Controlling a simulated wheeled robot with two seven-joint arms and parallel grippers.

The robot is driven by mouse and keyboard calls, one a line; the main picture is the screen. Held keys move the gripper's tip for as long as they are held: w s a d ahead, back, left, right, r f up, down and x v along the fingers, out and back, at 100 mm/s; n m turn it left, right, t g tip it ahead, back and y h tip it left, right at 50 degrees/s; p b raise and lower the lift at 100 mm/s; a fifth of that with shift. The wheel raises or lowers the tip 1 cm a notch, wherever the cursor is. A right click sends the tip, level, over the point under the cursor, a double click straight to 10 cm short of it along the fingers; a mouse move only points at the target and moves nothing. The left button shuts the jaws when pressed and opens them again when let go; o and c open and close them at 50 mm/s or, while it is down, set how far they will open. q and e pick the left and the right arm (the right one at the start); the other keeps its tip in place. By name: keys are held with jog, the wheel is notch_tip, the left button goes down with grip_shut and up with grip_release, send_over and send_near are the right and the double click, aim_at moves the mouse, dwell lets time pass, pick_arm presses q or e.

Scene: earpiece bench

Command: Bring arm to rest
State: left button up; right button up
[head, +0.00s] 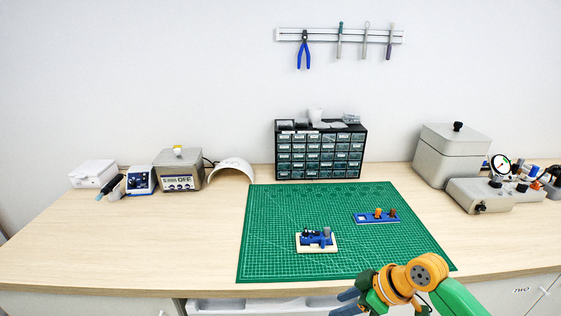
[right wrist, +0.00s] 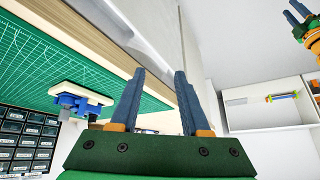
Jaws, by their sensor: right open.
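My right gripper (head: 346,303) shows at the bottom of the head view, low in front of the bench's front edge, its green and orange arm coming in from the right. In the right wrist view its two blue fingers (right wrist: 160,72) are apart with nothing between them. Another orange wrist with blue fingers, my left gripper (right wrist: 296,12), shows at the top right corner of that view; it is too small and cut off to tell its opening. The left gripper is not in the head view.
A green cutting mat (head: 270,215) lies on the wooden bench (head: 150,240). On it are a blue fixture on a pale base (head: 316,248) and a blue strip with knobs (head: 365,219). A drawer cabinet (head: 320,155) stands behind. Grey boxes (head: 448,160) stand right.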

jog(key=s+d+f+m+h, duration=0.1)
jog(key=s+d+f+m, duration=0.15)
jog(key=f, duration=0.65)
jog(key=s+d+f+m+h, duration=0.2)
jog(key=s+f+m, duration=0.15)
jog(key=f, duration=0.45)
jog(key=s+d+f+m+h, duration=0.15)
jog(key=s+f, duration=0.25)
jog(key=f, duration=0.5)
pick_arm(q)
jog(key=shift+s, duration=0.25)
pick_arm(e)
jog(key=s+f+g, duration=0.1)
jog(key=s+f, duration=0.3)
jog(key=s, duration=0.9)
jog(key=s+f+m+g+h, duration=0.1)
jog(key=s+f, duration=0.4)
jog(key=s, duration=0.7)
jog(key=shift+s+a+f, duration=0.3)
jog(key=shift+s+a, duration=0.1)
jog(key=shift+a, duration=0.05)
jog(key=shift+m, duration=0.25)
